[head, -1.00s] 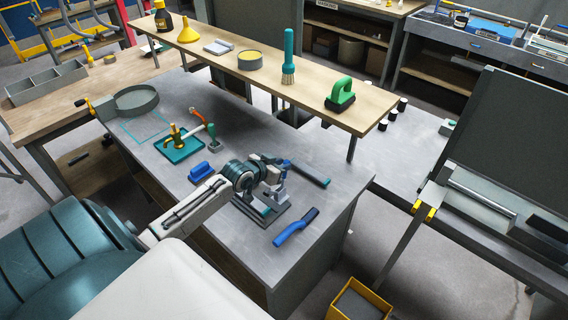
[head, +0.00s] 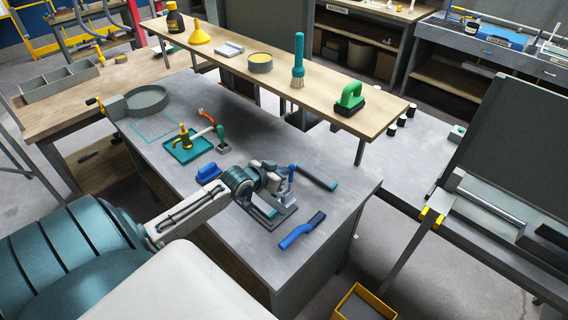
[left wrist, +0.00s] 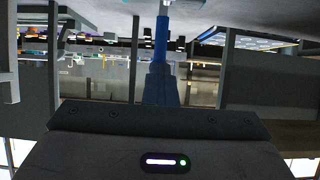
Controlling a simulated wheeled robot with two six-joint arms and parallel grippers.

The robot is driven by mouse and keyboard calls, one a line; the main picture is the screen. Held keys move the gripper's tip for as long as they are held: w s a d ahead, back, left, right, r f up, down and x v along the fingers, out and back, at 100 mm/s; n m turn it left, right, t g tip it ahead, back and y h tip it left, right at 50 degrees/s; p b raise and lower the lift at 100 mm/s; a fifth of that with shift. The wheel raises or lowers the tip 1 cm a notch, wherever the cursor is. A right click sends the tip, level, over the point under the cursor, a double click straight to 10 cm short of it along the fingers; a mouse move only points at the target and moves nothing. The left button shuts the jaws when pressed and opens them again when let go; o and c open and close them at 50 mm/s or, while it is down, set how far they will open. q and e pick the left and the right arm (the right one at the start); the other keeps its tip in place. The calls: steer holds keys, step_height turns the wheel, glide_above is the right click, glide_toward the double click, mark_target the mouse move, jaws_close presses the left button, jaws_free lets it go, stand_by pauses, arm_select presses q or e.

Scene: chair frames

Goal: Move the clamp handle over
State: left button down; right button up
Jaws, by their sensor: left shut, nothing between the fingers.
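A clamp stands on the grey bench, with a dark flat base (head: 272,218) and a blue handle (head: 291,169) that points upward. My left gripper (head: 284,186) is at the clamp, close beside the handle and above the base; it is shut with nothing between its fingers. It hides part of the clamp, and I cannot tell whether it touches the handle. In the left wrist view a blue upright part (left wrist: 161,45), likely the handle, rises straight behind the dark gripper body; the fingertips are not clear there. My right gripper is not in view.
A teal plate (head: 186,150) with a fixture sits further left. A raised wooden shelf (head: 325,88) overhangs the back.

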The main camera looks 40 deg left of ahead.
arm_select(q)
steer(key=shift+s+r, duration=0.1)
steer(key=shift+s, duration=0.5)
steer(key=c, duration=1.7)
jaws_free()
steer(key=shift+w, duration=0.1)
steer(key=shift+s+a+r, duration=0.1)
steer(key=shift+s+r, duration=0.05)
steer(key=shift+s, duration=0.45)
steer(key=v, duration=0.9)
steer(key=shift+s+r, duration=0.2)
steer(key=shift+s, duration=0.05)
